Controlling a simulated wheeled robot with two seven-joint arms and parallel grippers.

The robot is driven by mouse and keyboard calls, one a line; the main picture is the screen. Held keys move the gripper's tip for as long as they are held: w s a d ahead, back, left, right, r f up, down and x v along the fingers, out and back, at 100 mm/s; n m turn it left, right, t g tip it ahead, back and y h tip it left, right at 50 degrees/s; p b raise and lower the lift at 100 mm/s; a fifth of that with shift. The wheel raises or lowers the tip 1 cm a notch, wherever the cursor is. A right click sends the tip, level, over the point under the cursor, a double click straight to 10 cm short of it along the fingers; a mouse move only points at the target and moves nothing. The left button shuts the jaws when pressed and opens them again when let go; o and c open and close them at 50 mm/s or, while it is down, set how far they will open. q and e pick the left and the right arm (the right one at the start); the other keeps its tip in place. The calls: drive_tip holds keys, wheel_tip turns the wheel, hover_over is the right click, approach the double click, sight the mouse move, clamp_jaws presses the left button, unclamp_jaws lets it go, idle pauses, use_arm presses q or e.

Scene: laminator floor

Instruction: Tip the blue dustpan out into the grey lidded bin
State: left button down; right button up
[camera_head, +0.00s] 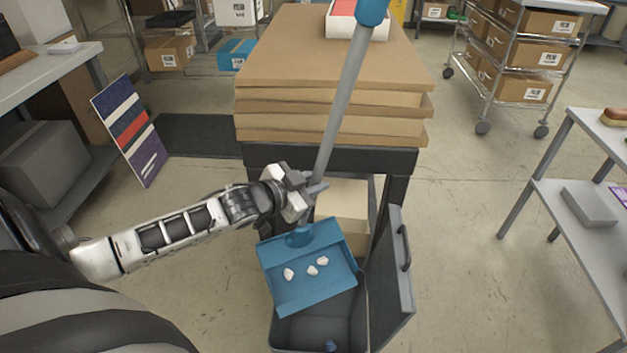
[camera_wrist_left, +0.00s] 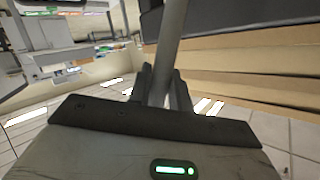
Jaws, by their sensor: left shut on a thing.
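The blue dustpan (camera_head: 307,282) hangs from a long grey handle (camera_head: 343,95) with a blue top end. Three white crumpled bits lie in the pan. My left gripper (camera_head: 312,188) is shut on the handle low down, a little above the pan. In the left wrist view the handle (camera_wrist_left: 172,35) runs up between the two dark fingers (camera_wrist_left: 161,92). The grey bin (camera_head: 283,338) stands below the pan with its lid (camera_head: 392,280) open to the right. The pan is over the bin's back left part and hides it. A small blue thing (camera_head: 331,345) lies inside the bin. My right gripper is out of view.
A dark table (camera_head: 330,158) stacked with brown boards (camera_head: 290,60) stands just behind the bin, with a box under it. A grey shelf table (camera_head: 600,215) is at the right, and a cart with boxes (camera_head: 520,60) stands back right. Floor right of the bin is clear.

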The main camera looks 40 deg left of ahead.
use_arm(q)
drive_tip(key=shift+r, duration=0.15)
drive_tip(key=shift+m+t, duration=0.3)
drive_tip(key=shift+m, duration=0.1)
drive_tip(key=shift+s+d, duration=0.4)
drive_tip(key=shift+d, duration=0.35)
drive_tip(key=shift+s+d, duration=0.35)
drive_tip(key=shift+d, duration=0.35)
drive_tip(key=shift+s+d, duration=0.4)
drive_tip(key=shift+d, duration=0.35)
drive_tip(key=shift+a+r, duration=0.1)
drive_tip(key=shift+n, duration=0.5)
drive_tip(key=shift+w+a+r, duration=0.1)
drive_tip(key=shift+w+a, duration=0.45)
drive_tip(key=shift+a, duration=0.45)
drive_tip(key=shift+w+a, duration=0.6)
drive_tip(key=shift+a, duration=0.35)
drive_tip(key=shift+w+a+r, duration=0.1)
drive_tip(key=shift+w+a, duration=0.45)
drive_tip(key=shift+a, duration=0.45)
drive_tip(key=shift+w+a+n+g, duration=0.15)
drive_tip(key=shift+w+a+g, duration=0.15)
drive_tip(key=shift+a, duration=0.25)
drive_tip(key=shift+w+a+n+g, duration=0.15)
drive_tip(key=shift+w+a+g, duration=0.1)
drive_tip(key=shift+a, duration=0.3)
